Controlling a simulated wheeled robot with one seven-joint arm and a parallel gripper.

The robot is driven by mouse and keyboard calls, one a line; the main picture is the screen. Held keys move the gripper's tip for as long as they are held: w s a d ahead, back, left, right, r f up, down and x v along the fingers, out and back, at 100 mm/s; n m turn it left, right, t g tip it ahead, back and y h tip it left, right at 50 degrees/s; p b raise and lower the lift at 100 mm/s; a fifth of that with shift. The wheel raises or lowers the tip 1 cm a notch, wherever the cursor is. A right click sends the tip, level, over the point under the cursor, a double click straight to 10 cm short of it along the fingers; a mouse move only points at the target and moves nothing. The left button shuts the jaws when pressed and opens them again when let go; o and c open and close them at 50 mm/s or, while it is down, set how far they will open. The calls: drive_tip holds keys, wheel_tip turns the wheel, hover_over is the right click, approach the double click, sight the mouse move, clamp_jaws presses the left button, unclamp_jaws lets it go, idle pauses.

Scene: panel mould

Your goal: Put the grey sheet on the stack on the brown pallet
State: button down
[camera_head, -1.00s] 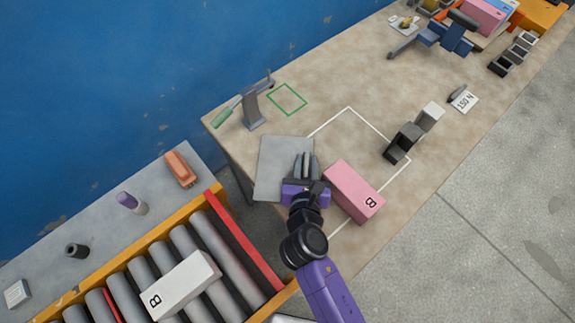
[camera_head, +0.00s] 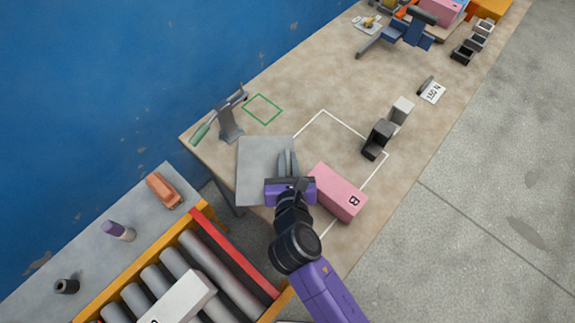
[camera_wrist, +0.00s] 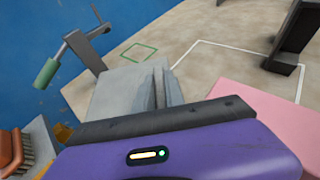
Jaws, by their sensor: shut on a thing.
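The grey sheet (camera_head: 256,172) is a flat, pale grey square near the left end of the workbench, beside the pink block. My gripper (camera_head: 288,163) is shut on its right part, the fingers lying across it. In the wrist view the sheet (camera_wrist: 115,92) extends ahead and left of the fingers (camera_wrist: 157,88), and the purple gripper body hides its near part. I cannot tell how high it is above the bench. Coloured pieces stand at the far top right of the head view; I cannot make out the brown pallet there.
The pink block (camera_head: 337,192) marked B lies close right of my gripper. A grey stand with a green handle (camera_head: 201,133) is at the bench's left corner. Dark and grey blocks (camera_head: 377,140) stand further right. A roller conveyor (camera_head: 178,270) is at lower left. The bench middle is mostly clear.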

wheel_tip(320, 180, up, 15)
drive_tip(key=p, duration=0.1)
drive_tip(key=shift+f, duration=0.15)
